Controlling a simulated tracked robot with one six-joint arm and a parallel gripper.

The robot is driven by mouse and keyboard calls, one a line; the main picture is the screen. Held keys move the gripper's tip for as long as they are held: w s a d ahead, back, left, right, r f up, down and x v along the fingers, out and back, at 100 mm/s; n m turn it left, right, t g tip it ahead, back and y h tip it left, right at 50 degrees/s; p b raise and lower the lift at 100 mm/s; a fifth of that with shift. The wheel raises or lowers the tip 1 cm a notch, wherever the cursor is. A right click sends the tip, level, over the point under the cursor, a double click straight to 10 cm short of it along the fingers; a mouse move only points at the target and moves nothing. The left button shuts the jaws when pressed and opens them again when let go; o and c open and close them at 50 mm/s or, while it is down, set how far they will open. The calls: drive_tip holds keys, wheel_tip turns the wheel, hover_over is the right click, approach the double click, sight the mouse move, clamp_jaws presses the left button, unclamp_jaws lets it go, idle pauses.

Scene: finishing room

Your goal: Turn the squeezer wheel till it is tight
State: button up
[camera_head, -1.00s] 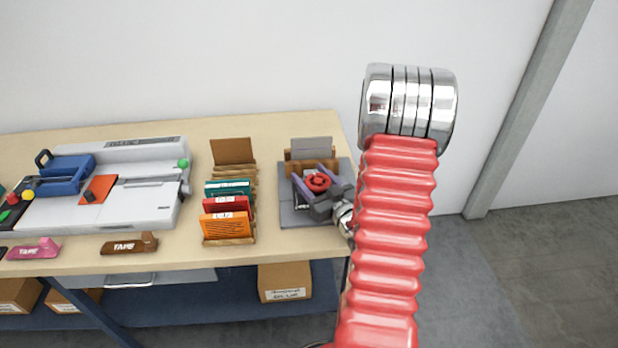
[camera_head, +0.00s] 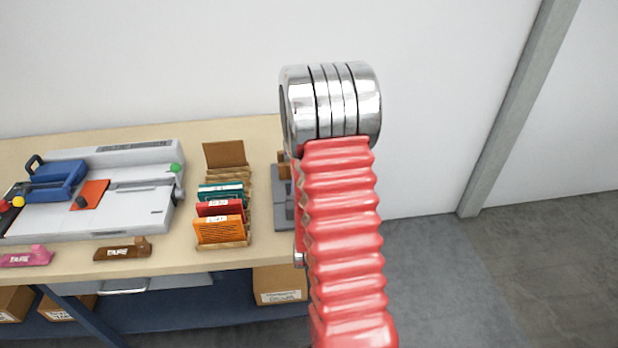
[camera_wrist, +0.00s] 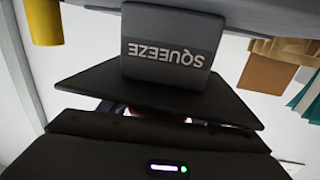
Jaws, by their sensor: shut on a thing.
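The squeezer (camera_head: 282,196) is mostly hidden behind my raised red arm in the head view; only the left edge of its grey base shows. In the wrist view its grey block marked SQUEEZE (camera_wrist: 170,50) appears upside down, close ahead of my gripper. My gripper (camera_wrist: 152,110) is shut on the squeezer wheel; only a thin reddish sliver of the wheel (camera_wrist: 150,115) shows between the dark gripper parts. The grip itself and how tight the wheel is cannot be seen.
A wooden rack of coloured cards (camera_head: 222,245) stands just left of the squeezer. A grey and blue cutting machine (camera_head: 100,215) and brown tape dispenser (camera_head: 122,249) are farther left on the bench (camera_head: 210,262). A yellow cylinder (camera_wrist: 43,20) shows in the wrist view. Floor to the right is clear.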

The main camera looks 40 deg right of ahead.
drive_tip(key=shift+s+d+m+g+h, duration=0.1)
drive_tip(key=shift+s+m+g+h, duration=0.05)
drive_tip(key=shift+m+g+h, duration=0.7)
drive_tip(key=shift+s+d+m+g+h, duration=0.15)
drive_tip(key=shift+m+g+h, duration=0.45)
drive_tip(key=shift+g, duration=0.4)
drive_tip(key=shift+s+d+m+g+h, duration=0.1)
drive_tip(key=shift+s+m+g+h, duration=0.05)
drive_tip(key=shift+m+g+h, duration=0.7)
drive_tip(key=shift+s+d+m+g+h, duration=0.1)
drive_tip(key=shift+s+m+g+h, duration=0.1)
drive_tip(key=shift+m+g, duration=0.6)
drive_tip(key=shift+s+d+m+g+h, duration=0.15)
drive_tip(key=shift+m+g, duration=0.25)
drive_tip(key=shift+g, duration=0.75)
drive_tip(key=shift+s+a+m+g+h, duration=0.1)
drive_tip(key=shift+s+m+g+h, duration=0.15)
drive_tip(key=shift+m+g, duration=0.55)
drive_tip(key=shift+d+g, duration=0.1)
drive_tip(key=shift+g, duration=0.35)
drive_tip(key=o, duration=1)
drive_tip(key=shift+s, duration=0.1)
drive_tip(key=shift+o, duration=0.2)
drive_tip(key=shift+s+a, duration=0.15)
drive_tip(key=shift+a, duration=1.75)
drive_tip(key=shift+s+a, duration=0.15)
drive_tip(key=shift+a, duration=1.7)
